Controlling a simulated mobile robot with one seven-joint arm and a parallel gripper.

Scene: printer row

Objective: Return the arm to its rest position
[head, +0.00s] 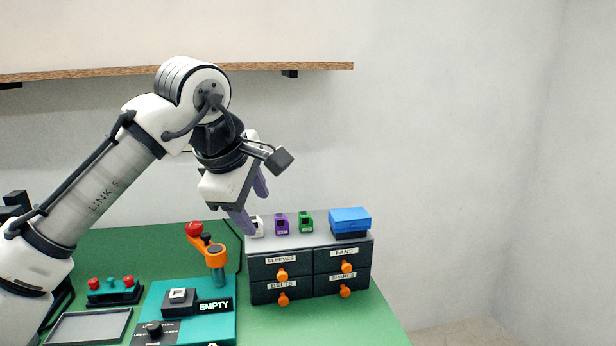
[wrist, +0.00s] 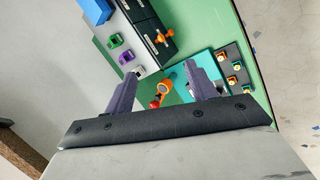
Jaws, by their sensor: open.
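My gripper (head: 254,208) is raised above the bench, left of and above the drawer cabinet's top. Its two purple-grey fingers are apart with nothing between them. In the wrist view the open fingers (wrist: 164,88) point down toward the bench. In the head view one fingertip overlaps a small white item (head: 258,226) on the cabinet top, with the finger nearer to the camera. I cannot tell the exact gap between them.
A drawer cabinet (head: 311,266) carries a purple item (head: 282,224), a green item (head: 306,222) and a blue box (head: 349,220). A grey tray (head: 66,341) lies left. A wooden shelf (head: 290,69) hangs behind the arm.

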